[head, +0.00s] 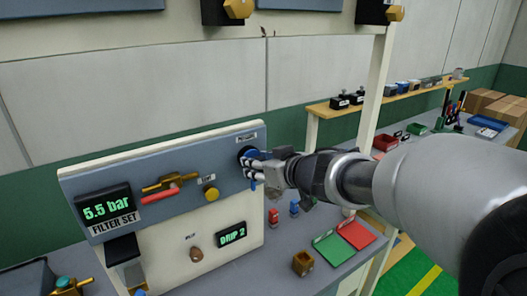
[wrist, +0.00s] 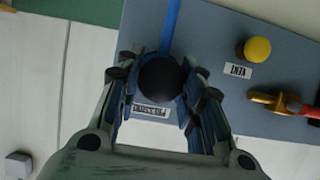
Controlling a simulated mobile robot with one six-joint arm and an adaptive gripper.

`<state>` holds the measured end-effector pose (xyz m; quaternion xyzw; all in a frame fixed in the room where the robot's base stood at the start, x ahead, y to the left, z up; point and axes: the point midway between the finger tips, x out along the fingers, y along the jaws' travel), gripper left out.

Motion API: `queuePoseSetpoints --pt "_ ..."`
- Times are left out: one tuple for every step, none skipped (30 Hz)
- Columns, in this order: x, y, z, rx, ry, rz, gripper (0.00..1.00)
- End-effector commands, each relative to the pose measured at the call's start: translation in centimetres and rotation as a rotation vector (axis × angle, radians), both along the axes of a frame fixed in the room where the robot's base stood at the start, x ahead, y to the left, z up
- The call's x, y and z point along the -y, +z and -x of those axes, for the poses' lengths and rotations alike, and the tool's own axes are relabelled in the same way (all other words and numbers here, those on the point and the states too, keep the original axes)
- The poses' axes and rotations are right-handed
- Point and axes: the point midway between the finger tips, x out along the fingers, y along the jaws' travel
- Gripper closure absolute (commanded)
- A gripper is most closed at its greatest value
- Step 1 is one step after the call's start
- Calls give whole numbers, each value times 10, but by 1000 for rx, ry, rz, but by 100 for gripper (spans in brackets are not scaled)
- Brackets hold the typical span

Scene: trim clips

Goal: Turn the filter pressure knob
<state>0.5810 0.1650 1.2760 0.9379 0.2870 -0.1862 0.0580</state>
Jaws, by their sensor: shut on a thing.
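The filter pressure knob (wrist: 160,78) is dark and round, and sits between my fingers in the wrist view. A partly covered white label lies beside it. In the head view the knob (head: 245,154) is at the upper right of the blue-grey panel, mostly hidden by my fingers. My gripper (head: 256,168) reaches in from the right and is shut on the knob; it also shows in the wrist view (wrist: 160,84) with a finger on each side.
A yellow VENT knob (head: 211,193) and a brass valve with a red handle (head: 160,194) sit left of my gripper on the panel. Below are a brown knob (head: 196,254) and a DRIP 2 display (head: 231,236). Green (head: 330,247) and red (head: 357,234) trays lie on the bench.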

Motion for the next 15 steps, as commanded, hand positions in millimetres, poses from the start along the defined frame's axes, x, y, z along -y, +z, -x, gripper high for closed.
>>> queuePoseSetpoints --pt "0 0 0 7 0 8 89" --pt "-1 0 0 14 0 19 89" --pt "-1 -1 0 28 0 38 89" --pt "-1 -1 0 42 1 56 89" --pt "-1 -1 1 56 -1 77 89" --pt "-1 -2 1 75 0 105 89" --pt "-2 -2 1 90 1 127 89" --pt "-2 -3 1 103 1 147 89" --pt "-1 -3 1 120 -1 172 89" --pt "-1 -2 1 131 0 189 89" --pt "-1 -2 1 140 0 201 89" --pt "-1 -2 1 147 -1 214 89" --pt "-1 -2 1 152 0 223 89" --pt "-1 -1 1 154 0 226 89" --pt "-1 -1 1 156 0 230 89"
